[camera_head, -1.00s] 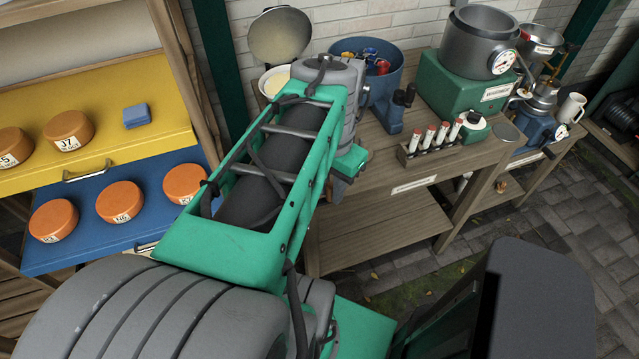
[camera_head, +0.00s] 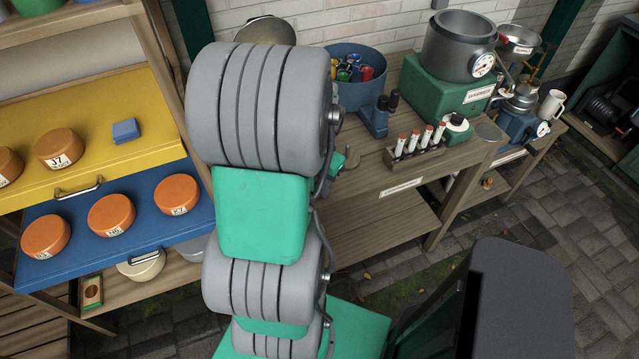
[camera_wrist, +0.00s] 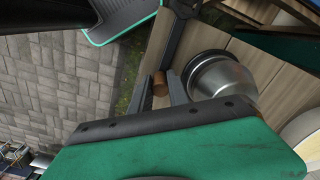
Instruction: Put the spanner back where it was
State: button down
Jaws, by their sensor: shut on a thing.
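My gripper (camera_wrist: 161,88) shows in the wrist view, its two dark fingers close together. A short brown cylindrical piece (camera_wrist: 160,84) sits between them, and the gripper is shut on it. Its shape is mostly hidden, and I cannot tell whether it is part of the spanner. No spanner is clearly recognisable in either view. In the head view my arm hides the gripper and the left part of the wooden bench (camera_head: 400,220). A small brown thing (camera_head: 350,157) shows just right of the arm there.
A silver metal pot (camera_wrist: 218,74) is close right of the fingers. On the bench are a blue tub (camera_head: 362,95) with coloured items, a vial rack (camera_head: 416,157) and a green machine (camera_head: 440,88). Orange tins (camera_head: 111,214) stand on the shelf at left. Paving (camera_head: 530,220) is clear at right.

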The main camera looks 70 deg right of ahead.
jog(key=shift+f, duration=0.15)
jog(key=c, duration=1.3)
grip_release()
jog(key=shift+o, duration=0.2)
notch_tip(320, 180, up, 12)
jog(key=b, duration=0.1)
jog(key=w+a+r+n+t, duration=0.1)
jog(key=w+a+n, duration=0.8)
jog(key=w+a, duration=0.6)
jog(key=w+a+n+t, duration=0.1)
jog(key=w+a+n, duration=0.1)
jog(key=a+n, duration=0.4)
jog(key=w+a+n+t, duration=0.1)
jog(key=a+n, duration=0.5)
jog(key=a, duration=0.9)
jog(key=shift+w+f+t, duration=0.2)
jog(key=shift+w+t, duration=0.1)
jog(key=shift+w, duration=0.6)
